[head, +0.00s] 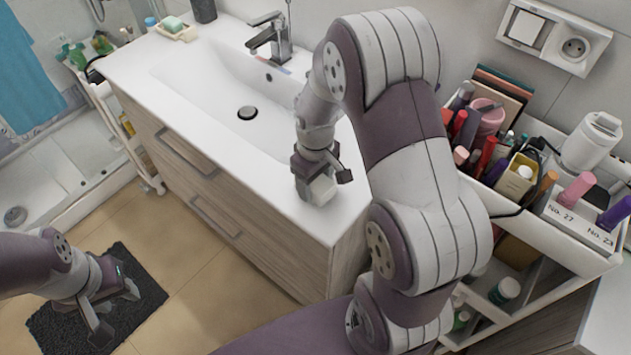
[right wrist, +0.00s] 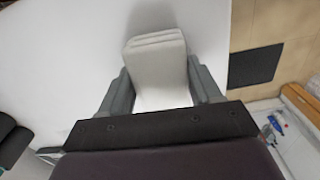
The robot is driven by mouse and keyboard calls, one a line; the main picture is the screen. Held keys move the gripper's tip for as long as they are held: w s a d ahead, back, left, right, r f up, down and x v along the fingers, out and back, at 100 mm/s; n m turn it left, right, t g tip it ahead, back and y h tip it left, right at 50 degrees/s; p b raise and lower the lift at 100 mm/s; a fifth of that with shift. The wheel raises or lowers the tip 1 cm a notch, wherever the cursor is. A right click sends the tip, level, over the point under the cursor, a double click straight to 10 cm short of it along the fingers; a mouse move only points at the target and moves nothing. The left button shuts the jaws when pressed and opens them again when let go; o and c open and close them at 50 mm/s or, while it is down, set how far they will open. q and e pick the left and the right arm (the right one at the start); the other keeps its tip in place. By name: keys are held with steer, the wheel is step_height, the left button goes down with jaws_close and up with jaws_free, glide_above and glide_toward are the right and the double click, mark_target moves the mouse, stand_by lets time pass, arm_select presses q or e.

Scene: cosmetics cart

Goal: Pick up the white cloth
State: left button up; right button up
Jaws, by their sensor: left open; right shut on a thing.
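The white cloth (head: 321,190) is a small folded white block at the front right corner of the white sink counter. My right gripper (head: 322,178) is over that corner, shut on the cloth. In the right wrist view the folded cloth (right wrist: 157,70) stands between the two grey fingers of the gripper (right wrist: 158,92), with its layered edge facing away. I cannot tell whether the cloth still touches the counter. My left gripper (head: 118,312) is open and empty, low over the dark floor mat at the lower left.
The white sink (head: 215,85) has a faucet (head: 270,38) at its back. A cosmetics cart (head: 560,225) full of bottles stands at the right. A dark mat (head: 150,282) lies on the tiled floor. The counter left of the cloth is clear.

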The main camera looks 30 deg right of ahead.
step_height(320, 180, up, 4)
steer(key=s+a+r, duration=0.6)
steer(key=s+a, duration=0.1)
steer(key=s, duration=0.2)
steer(key=shift+a+r+b, duration=0.15)
steer(key=shift+r+b, duration=0.2)
